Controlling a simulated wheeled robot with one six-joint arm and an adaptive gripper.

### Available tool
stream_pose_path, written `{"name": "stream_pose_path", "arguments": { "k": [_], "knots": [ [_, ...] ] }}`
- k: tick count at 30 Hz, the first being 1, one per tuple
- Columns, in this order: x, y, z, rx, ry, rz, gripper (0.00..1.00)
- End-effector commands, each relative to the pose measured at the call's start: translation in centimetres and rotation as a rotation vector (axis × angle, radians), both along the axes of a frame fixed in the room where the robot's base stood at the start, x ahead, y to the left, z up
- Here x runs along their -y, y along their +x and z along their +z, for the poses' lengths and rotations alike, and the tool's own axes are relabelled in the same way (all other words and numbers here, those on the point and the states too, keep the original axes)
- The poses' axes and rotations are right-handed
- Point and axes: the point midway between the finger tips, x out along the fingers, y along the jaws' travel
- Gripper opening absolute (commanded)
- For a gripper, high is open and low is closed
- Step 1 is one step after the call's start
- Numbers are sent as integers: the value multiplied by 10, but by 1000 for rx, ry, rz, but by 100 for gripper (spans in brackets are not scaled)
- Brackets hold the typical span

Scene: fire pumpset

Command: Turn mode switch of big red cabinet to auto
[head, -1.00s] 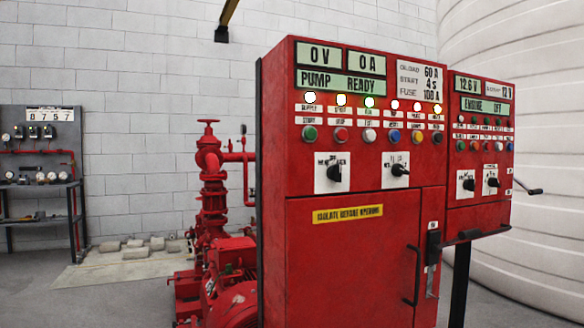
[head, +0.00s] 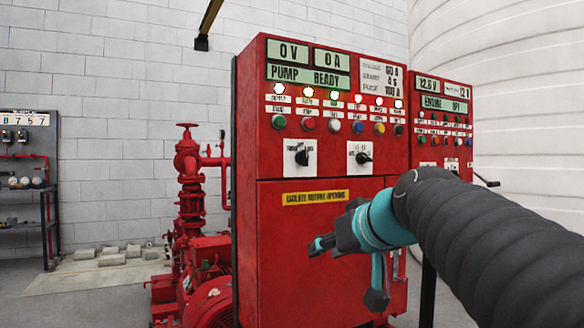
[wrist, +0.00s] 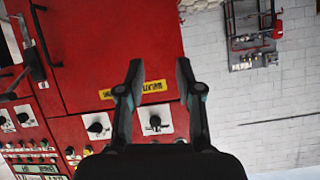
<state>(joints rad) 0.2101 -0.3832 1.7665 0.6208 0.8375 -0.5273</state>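The big red cabinet (head: 325,235) stands in the middle of the head view. It carries two black rotary switches on white plates, a left one (head: 302,156) and a right one (head: 363,157). Their lettering is too small to read, so I cannot tell which is the mode switch. My gripper (head: 317,246) is below them, in front of the lower door, pointing left. The wrist view is upside down. There my open, empty gripper (wrist: 158,75) has its fingers spread, with the left switch (wrist: 155,122) appearing between them and the right switch (wrist: 97,126) beside them.
A smaller red cabinet (head: 441,125) with its own switches stands to the right. Red pump pipework (head: 190,190) is to the left behind the big cabinet. A yellow label (head: 315,197) is on the door. A grey rack (head: 48,190) stands at far left.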

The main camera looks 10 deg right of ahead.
Motion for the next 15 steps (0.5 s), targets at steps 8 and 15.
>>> {"name": "stream_pose_path", "arguments": {
  "k": [8, 15],
  "knots": [
    [35, 64, 119, 363, 2, 41, 35],
    [49, 76, 166, 506, -15, 54, 35]
  ]
}}
